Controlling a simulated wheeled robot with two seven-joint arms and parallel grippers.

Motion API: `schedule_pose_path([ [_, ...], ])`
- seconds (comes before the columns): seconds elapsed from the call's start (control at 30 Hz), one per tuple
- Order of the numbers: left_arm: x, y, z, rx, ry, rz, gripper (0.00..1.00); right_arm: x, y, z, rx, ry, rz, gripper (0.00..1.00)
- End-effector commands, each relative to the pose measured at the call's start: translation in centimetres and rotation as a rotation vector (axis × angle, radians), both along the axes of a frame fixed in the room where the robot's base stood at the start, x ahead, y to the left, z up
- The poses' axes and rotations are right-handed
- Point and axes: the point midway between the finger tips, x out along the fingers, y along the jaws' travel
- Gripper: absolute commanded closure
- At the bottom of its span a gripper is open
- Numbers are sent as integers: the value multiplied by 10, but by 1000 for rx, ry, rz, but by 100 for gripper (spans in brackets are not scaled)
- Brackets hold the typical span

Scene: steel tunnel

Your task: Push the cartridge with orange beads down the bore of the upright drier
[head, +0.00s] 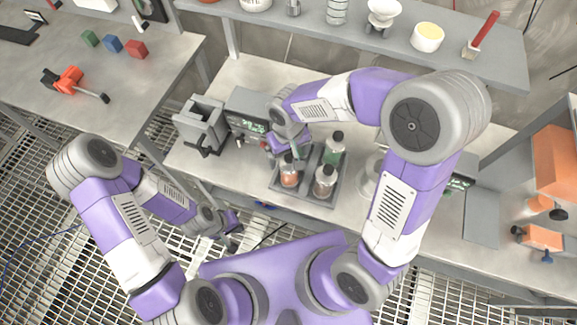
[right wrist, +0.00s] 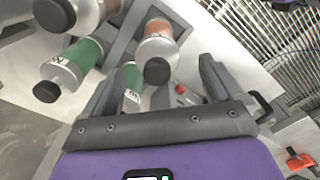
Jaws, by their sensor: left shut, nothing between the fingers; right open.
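A grey tray (head: 318,200) on the bench holds several capped clear cartridges. One cartridge with orange beads (head: 289,173) stands at its left; it also shows in the right wrist view (right wrist: 160,44). A second cartridge with orange-brown contents (head: 325,182) stands to its right, and green ones (head: 334,148) stand behind. My right gripper (head: 288,148) is open over the tray's left side, its fingers either side of the first orange cartridge in the wrist view; contact cannot be told. My left gripper (head: 232,232) is shut and empty above the floor grating. I cannot clearly identify the drier or its bore.
A grey block fixture (head: 200,120) and a box with a display (head: 247,106) stand left of the tray. A pale round object (head: 370,172) is partly hidden by my right arm. A shelf (head: 460,50) runs behind. Coloured blocks (head: 112,43) lie on the left bench.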

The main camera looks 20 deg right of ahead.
Motion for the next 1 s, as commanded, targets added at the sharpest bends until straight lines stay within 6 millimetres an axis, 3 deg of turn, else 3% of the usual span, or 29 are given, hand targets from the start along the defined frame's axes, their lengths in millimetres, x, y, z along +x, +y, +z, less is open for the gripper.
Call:
schedule_pose_path([
  [0.23,0,0,-8,0,0,0,100,2,-3,-39,-2,3,-1,7],
  [0.57,0,0,-9,0,-1,0,100,3,-3,-46,0,0,0,7],
  [1.0,0,0,-9,0,-1,0,100,3,-3,-46,0,0,0,72],
])
